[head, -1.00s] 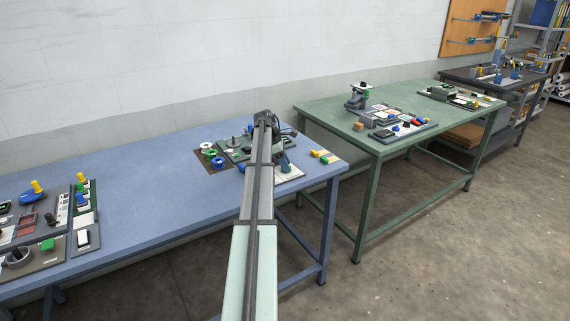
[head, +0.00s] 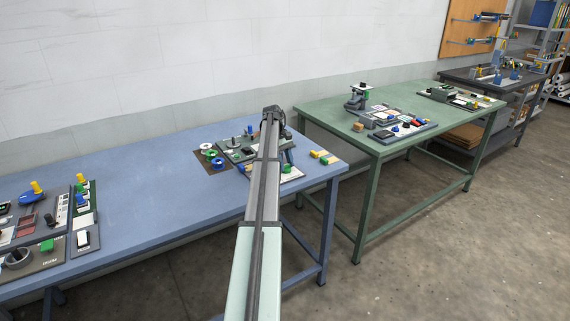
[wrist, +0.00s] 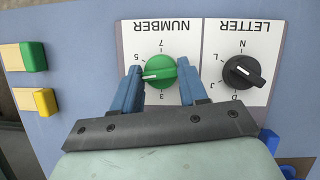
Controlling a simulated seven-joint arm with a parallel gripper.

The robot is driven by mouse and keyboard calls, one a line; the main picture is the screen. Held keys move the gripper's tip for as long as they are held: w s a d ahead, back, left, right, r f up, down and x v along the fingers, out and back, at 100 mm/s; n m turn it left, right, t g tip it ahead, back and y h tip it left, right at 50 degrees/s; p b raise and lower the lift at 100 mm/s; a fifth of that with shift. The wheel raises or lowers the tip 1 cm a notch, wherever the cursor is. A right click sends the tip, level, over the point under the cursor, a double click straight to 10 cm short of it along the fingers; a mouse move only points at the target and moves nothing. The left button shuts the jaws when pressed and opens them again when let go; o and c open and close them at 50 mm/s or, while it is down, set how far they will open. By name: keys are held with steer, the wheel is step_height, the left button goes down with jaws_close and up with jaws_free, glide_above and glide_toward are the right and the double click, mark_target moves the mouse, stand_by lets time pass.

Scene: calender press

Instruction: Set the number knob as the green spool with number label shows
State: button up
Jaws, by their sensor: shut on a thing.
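In the wrist view the green number knob (wrist: 160,73) sits on a white panel marked NUMBER, seen upside down. My gripper (wrist: 163,80) is shut on this knob, one blue finger on each side. The knob's white line points left, between the printed 5 and 3; 7 is at the top, and other marks are hidden by the fingers. In the head view, several small spools, one of them a green spool (head: 217,162), are on a dark mat on the blue table. Their labels are too small to read. My arm hides the gripper there.
The black LETTER knob (wrist: 241,71) is right of the number knob. Green and yellow blocks lie left of the panel, near the table edge; the yellow block (wrist: 45,101) is nearer. The blue table (head: 150,190) is clear mid-left. A green table (head: 330,115) stands to the right.

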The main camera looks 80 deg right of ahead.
steer(key=shift+m, duration=0.6)
steer(key=shift+t, duration=0.3)
steer(key=o, duration=1.1)
steer(key=shift+n, duration=0.3)
